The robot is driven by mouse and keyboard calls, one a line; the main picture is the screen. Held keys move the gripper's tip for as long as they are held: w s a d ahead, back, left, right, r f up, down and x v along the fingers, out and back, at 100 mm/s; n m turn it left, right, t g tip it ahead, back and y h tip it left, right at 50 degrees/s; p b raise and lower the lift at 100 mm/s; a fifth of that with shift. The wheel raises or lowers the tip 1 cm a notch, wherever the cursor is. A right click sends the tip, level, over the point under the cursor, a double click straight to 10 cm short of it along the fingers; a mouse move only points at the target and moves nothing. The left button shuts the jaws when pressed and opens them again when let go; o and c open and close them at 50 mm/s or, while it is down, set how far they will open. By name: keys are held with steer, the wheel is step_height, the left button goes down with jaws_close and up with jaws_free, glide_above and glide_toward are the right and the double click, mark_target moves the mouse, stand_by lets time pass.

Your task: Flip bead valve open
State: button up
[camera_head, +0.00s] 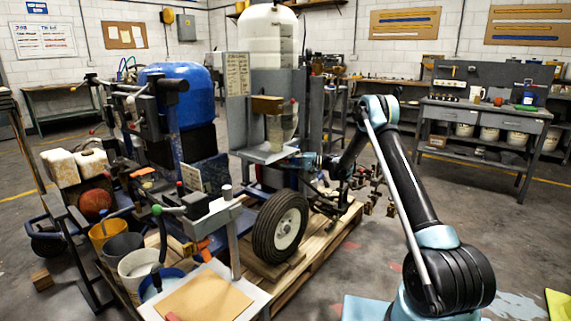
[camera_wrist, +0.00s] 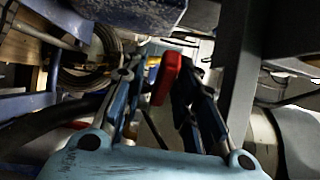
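The line striper stands on a wooden pallet in the head view, with a blue tank (camera_head: 178,95), a white tank (camera_head: 268,35) and a black wheel (camera_head: 280,228). My arm reaches to the machine's right side, where my gripper is too small and cluttered to make out. In the wrist view, a red handle (camera_wrist: 167,78), which looks like the bead valve's, stands between the two fingers of my gripper (camera_wrist: 158,72). The fingers are apart. The handle is nearer the right finger; I cannot tell whether they touch. The valve body is hidden.
In the wrist view, a dark frame post (camera_wrist: 237,75) rises right of the fingers, and dark machine parts hang above them. In the head view, several buckets (camera_head: 138,270) stand at the front left and a workbench (camera_head: 483,115) at the back right. The floor to the right is mostly free.

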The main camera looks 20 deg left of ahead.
steer(key=shift+s+a, duration=0.1)
steer(key=shift+s, duration=0.1)
steer(key=w+d, duration=0.2)
steer(key=d, duration=1)
